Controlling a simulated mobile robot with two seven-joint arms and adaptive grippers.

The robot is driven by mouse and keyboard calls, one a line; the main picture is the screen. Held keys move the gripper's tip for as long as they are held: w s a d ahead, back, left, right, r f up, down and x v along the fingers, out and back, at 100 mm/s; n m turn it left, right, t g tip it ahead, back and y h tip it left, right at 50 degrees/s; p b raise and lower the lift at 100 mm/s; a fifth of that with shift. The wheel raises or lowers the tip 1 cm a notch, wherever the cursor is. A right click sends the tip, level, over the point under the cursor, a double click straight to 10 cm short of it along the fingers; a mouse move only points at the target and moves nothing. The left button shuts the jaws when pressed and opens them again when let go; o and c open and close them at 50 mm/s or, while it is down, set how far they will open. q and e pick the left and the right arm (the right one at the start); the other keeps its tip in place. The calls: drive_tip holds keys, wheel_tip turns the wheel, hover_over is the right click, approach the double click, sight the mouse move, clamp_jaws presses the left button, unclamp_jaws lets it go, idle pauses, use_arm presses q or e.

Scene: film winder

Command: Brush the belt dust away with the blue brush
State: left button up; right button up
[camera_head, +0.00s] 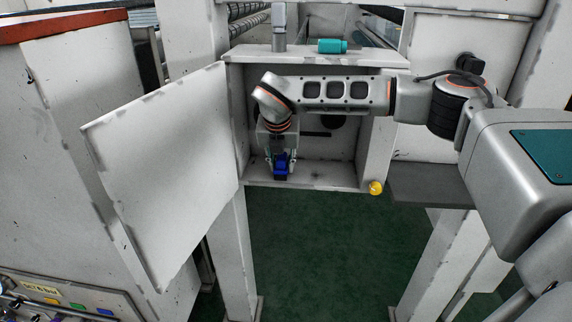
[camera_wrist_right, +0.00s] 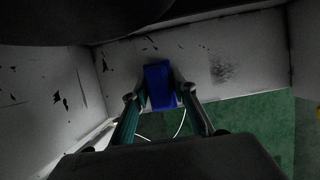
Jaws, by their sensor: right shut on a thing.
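The blue brush (camera_head: 281,169) is held low inside the open white cabinet (camera_head: 340,186), near its floor. My right gripper (camera_head: 281,157) is shut on it, with the arm reaching in from the right. In the right wrist view the blue brush (camera_wrist_right: 159,84) stands between the two fingers of the right gripper (camera_wrist_right: 160,92). A dark smudge of dust (camera_wrist_right: 222,70) lies on the pale cabinet floor to the right of the brush, apart from it. I cannot tell whether the brush touches the floor. My left gripper is not in view.
The cabinet door (camera_head: 165,150) hangs open to the left. A yellow knob (camera_head: 376,188) is at the cabinet's lower right corner. A teal object (camera_head: 332,46) sits on the cabinet top. A grey ledge (camera_head: 430,185) is at the right. Green floor (camera_head: 320,240) shows below.

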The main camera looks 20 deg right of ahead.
sight(320, 173)
drive_tip(key=shift+s+d+p, duration=0.15)
drive_tip(key=shift+s+d, duration=0.25)
drive_tip(key=shift+d, duration=0.25)
drive_tip(key=shift+s+d+p, duration=0.15)
drive_tip(key=shift+s+d, duration=0.2)
drive_tip(key=shift+d, duration=0.25)
drive_tip(key=shift+d, duration=0.1)
drive_tip(key=shift+s+d, duration=0.4)
drive_tip(key=shift+d, duration=0.15)
drive_tip(key=shift+s+d, duration=0.3)
drive_tip(key=shift+d, duration=0.2)
drive_tip(key=shift+d, duration=0.1)
drive_tip(key=shift+s+d+p, duration=0.15)
drive_tip(key=shift+s+d, duration=0.35)
drive_tip(key=shift+d, duration=0.25)
drive_tip(key=shift+s+d+p, duration=0.15)
drive_tip(key=shift+s+d, duration=0.3)
drive_tip(key=shift+d, duration=0.25)
drive_tip(key=shift+s+d+p, duration=0.15)
drive_tip(key=shift+s+d, duration=0.35)
drive_tip(key=shift+d, duration=0.25)
drive_tip(key=shift+r, duration=0.1)
